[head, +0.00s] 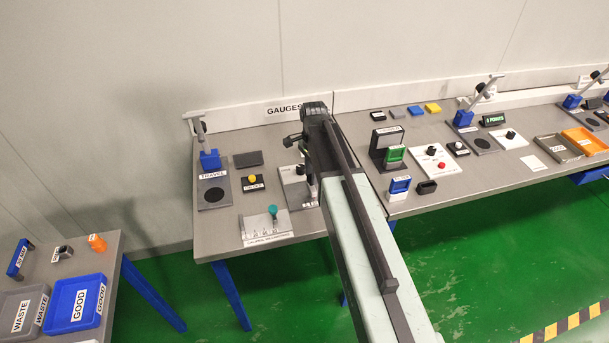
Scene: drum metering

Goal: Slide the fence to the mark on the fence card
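My arm reaches over the grey bench under the GAUGES sign (284,110). My gripper (311,196) points down near the bench's front, by a white plate with a dark knob (292,180). My arm hides part of this area, and the fingertips are too small to tell if they are apart. I cannot make out for certain which thing is the fence or the fence card. A light plate with a scale and a teal knob (272,211) stands at the front of the bench, left of my gripper. A small white card (534,163) lies on the right bench.
A blue TRAVEL gauge (210,160) and a yellow button box (252,180) stand left of my arm. GOOD (101,296) and WASTE (38,290) trays are at lower left. Green floor lies between the benches.

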